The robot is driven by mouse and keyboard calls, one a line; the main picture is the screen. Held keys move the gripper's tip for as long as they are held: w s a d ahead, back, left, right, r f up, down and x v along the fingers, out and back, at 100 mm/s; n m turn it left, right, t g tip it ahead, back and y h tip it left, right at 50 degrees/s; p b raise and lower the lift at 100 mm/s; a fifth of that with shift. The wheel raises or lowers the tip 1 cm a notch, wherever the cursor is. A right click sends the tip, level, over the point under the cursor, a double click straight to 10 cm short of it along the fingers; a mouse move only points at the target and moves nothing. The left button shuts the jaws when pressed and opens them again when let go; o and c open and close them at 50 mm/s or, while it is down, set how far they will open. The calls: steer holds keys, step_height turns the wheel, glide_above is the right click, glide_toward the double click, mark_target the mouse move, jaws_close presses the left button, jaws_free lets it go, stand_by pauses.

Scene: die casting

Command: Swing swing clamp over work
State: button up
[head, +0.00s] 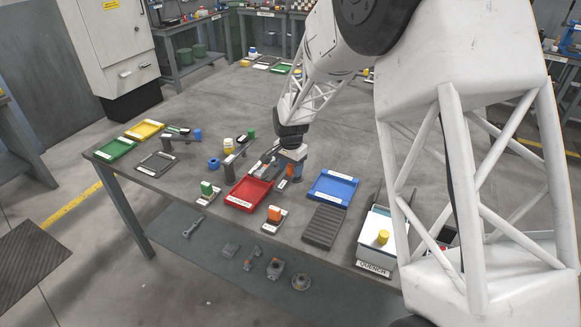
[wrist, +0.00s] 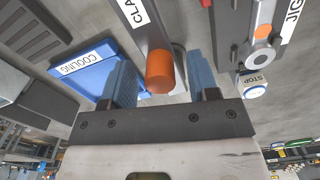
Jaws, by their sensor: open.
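The swing clamp shows in the wrist view as a grey arm (wrist: 150,28) with a white label reading "CLA" and an orange cylindrical knob (wrist: 159,72) at its near end. My gripper (wrist: 160,78) is open, with one blue-grey finger on each side of the knob. I cannot tell whether either finger touches it. In the head view my gripper (head: 290,160) points down at the middle of the bench, and the orange knob (head: 291,171) shows just below it. The jig (wrist: 245,20), partly cut off, is right of the clamp, with a round metal part and an orange piece on it.
A white block labelled STOP (wrist: 253,88) sits beside the jig. A blue COOLING tray (head: 333,187) lies right of my gripper, and a red tray (head: 249,193) lies left and nearer. A dark ribbed rack (head: 324,228) and the QUENCH box (head: 374,242) stand farther right.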

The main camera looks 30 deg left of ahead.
jaws_close()
steer(key=shift+a+m, duration=0.15)
steer(key=shift+m, duration=0.15)
steer(key=a+m, duration=0.1)
steer(key=m, duration=0.2)
steer(key=shift+w+a+m, duration=0.2)
steer(key=shift+a+m, duration=0.15)
steer(key=shift+m, duration=0.05)
steer(key=m, duration=0.1)
steer(key=a+m, duration=0.1)
steer(key=m, duration=0.1)
steer(key=w+m, duration=0.1)
steer(key=shift+w+a+m, duration=0.1)
steer(key=shift+a+m, duration=0.2)
steer(key=m, duration=0.1)
steer(key=w+m, duration=0.1)
steer(key=m, duration=0.1)
steer(key=a+m, duration=0.1)
steer(key=shift+w+m, duration=0.3)
steer(key=shift+w, duration=0.05)
steer(key=shift+w+a+m, duration=0.15)
steer(key=shift+w+m, duration=0.35)
steer(key=shift+m, duration=0.6)
steer(key=shift+w+a+m, duration=0.1)
steer(key=shift+w+m, duration=0.35)
steer(key=shift+m, duration=0.65)
steer(key=shift+r, duration=0.1)
